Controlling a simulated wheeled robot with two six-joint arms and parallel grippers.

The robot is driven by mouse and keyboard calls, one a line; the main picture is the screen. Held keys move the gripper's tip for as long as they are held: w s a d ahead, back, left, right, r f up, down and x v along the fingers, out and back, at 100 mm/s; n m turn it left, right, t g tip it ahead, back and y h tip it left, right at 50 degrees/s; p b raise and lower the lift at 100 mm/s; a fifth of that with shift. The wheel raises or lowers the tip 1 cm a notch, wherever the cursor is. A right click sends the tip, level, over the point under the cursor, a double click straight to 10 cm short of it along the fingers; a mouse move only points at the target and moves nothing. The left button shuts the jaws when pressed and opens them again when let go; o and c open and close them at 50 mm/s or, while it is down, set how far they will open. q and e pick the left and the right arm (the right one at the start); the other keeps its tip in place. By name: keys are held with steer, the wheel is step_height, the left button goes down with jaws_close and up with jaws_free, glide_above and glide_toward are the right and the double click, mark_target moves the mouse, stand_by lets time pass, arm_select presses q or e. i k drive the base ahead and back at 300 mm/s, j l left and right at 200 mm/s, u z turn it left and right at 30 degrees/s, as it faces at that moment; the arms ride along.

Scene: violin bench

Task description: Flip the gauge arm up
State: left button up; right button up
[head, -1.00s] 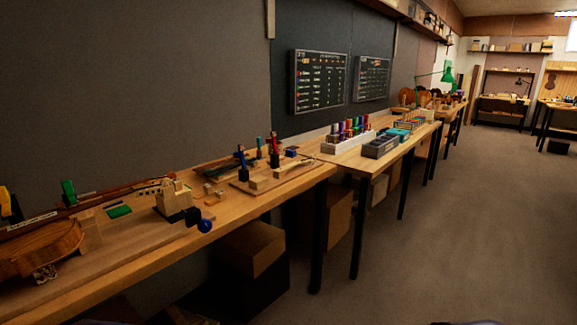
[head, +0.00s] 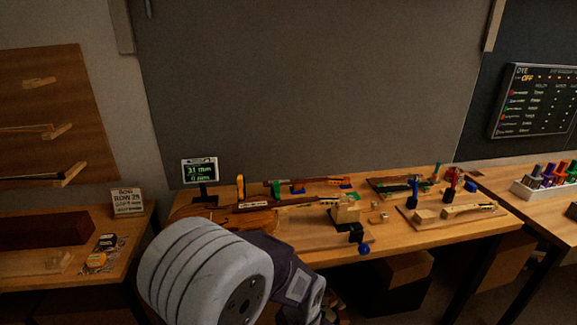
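A small gauge-like display (head: 199,171) with green digits stands at the back left of the bench, on a dark stand. I cannot make out for sure which part is the gauge arm. A violin body (head: 250,219) lies in front of the display, partly hidden by my arm. A yellow upright piece (head: 240,186) stands behind the violin. A pale wooden block fixture (head: 346,211) stands right of the violin, with a black block and a blue knob (head: 364,249) at its front. Neither gripper's fingers show; only a thick grey arm link of mine is in the foreground.
The bench (head: 400,237) holds a green-handled tool (head: 277,189), a board (head: 425,216) with red and blue upright pieces, and small wooden blocks. A left table carries a dark red block (head: 45,231) and a sign (head: 127,202). A chalkboard-like panel (head: 535,101) hangs at right.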

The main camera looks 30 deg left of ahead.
mark_target(240, 197)
steer(key=u, duration=1.6)
